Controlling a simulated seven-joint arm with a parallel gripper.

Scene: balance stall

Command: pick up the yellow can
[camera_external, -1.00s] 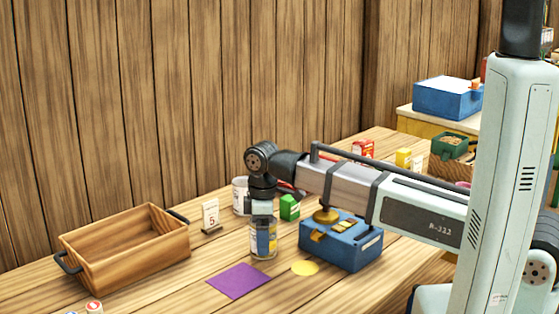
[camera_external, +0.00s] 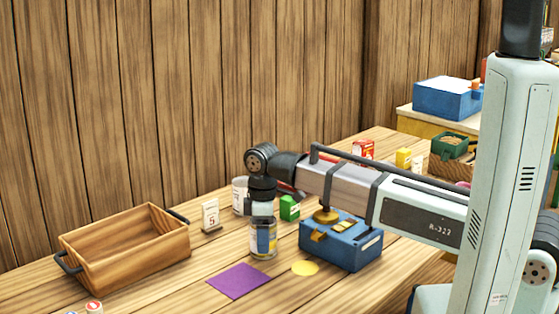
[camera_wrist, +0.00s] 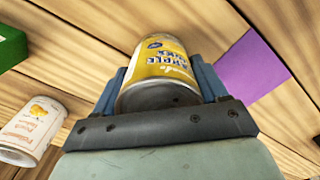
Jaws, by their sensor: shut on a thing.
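The yellow can (camera_wrist: 165,62) with white and blue lettering sits between the two blue fingers of my gripper (camera_wrist: 160,85) in the wrist view. My gripper is shut on it, with a finger on each side. In the external view my gripper (camera_external: 263,240) points straight down around the can (camera_external: 262,256). A blue finger covers the middle of the can there. The can looks upright and appears to rest on the table; I cannot tell whether there is a gap beneath it.
A purple sheet (camera_external: 239,281) and a yellow disc (camera_external: 305,268) lie near the can. A blue box (camera_external: 350,248) stands to the right. A green box (camera_external: 289,208) and a white can (camera_external: 239,196) stand behind. A wooden crate (camera_external: 135,262) and a number card (camera_external: 210,215) are left.

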